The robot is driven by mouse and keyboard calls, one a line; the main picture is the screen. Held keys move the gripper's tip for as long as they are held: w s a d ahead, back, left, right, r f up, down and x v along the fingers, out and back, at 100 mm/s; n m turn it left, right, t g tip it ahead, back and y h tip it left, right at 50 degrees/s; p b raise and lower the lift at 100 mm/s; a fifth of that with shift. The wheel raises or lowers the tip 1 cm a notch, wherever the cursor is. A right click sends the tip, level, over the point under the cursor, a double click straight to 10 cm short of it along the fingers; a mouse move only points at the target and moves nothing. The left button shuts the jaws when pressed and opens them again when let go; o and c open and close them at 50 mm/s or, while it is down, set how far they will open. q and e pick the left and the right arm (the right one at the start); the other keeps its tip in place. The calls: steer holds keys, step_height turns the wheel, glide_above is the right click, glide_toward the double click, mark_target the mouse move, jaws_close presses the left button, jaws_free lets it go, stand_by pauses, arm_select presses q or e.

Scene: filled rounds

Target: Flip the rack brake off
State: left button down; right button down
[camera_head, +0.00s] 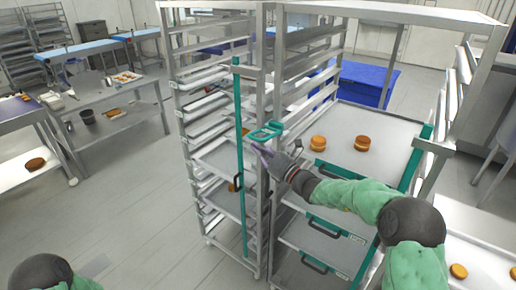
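A tall metal rack (268,215) with trays stands in the middle, with a teal vertical bar (240,160) along its front. A teal looped piece (266,131) shows at the rack's corner post. I cannot tell which part, if any, is the brake; the rack's foot is small and partly hidden. My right gripper (264,152) is at the corner post, just below the teal loop. Whether it touches the post or loop, and whether its fingers are open or shut, is unclear. My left gripper is out of view; only a part of my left arm shows at the bottom left.
A second rack section on the right holds a wide tray (385,145) with two filled rounds (362,144) on it. A metal table (105,95) stands at the left, and a blue crate (365,82) behind. The floor (130,210) left of the rack is clear.

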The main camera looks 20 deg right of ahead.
steer(key=r+m+p, duration=0.2)
steer(key=p, duration=0.1)
steer(key=d+r+m+h+p, duration=0.1)
steer(key=r+m+p, duration=0.2)
steer(key=p, duration=0.1)
steer(key=w+r+m+h+p, duration=0.1)
steer(key=r+m+p, duration=0.1)
steer(key=p, duration=0.2)
steer(key=shift+d+r, duration=0.15)
steer(key=shift+r, duration=0.05)
steer(key=d+r+m+p, duration=0.1)
steer(key=m+p, duration=0.1)
steer(key=w+d+r+m+h+p, duration=0.1)
steer(key=p, duration=0.2)
steer(key=w+d+r+m+p, duration=0.1)
steer(key=m+p, duration=0.1)
steer(key=shift+w+r+m+g+h, duration=0.15)
steer(key=shift+r+m+g+h, duration=0.15)
steer(key=shift+r, duration=0.05)
steer(key=shift+w+d+r+p, duration=0.25)
steer(key=shift+w+d+p, duration=0.2)
steer(key=shift+d+p, duration=0.2)
steer(key=shift+w+d+r+p, duration=0.2)
steer(key=shift+w+d, duration=0.2)
steer(key=shift+d, duration=0.1)
steer(key=shift+w+d+r+p, duration=0.15)
steer(key=shift+w+d+p, duration=0.05)
steer(key=shift+w+d, duration=0.25)
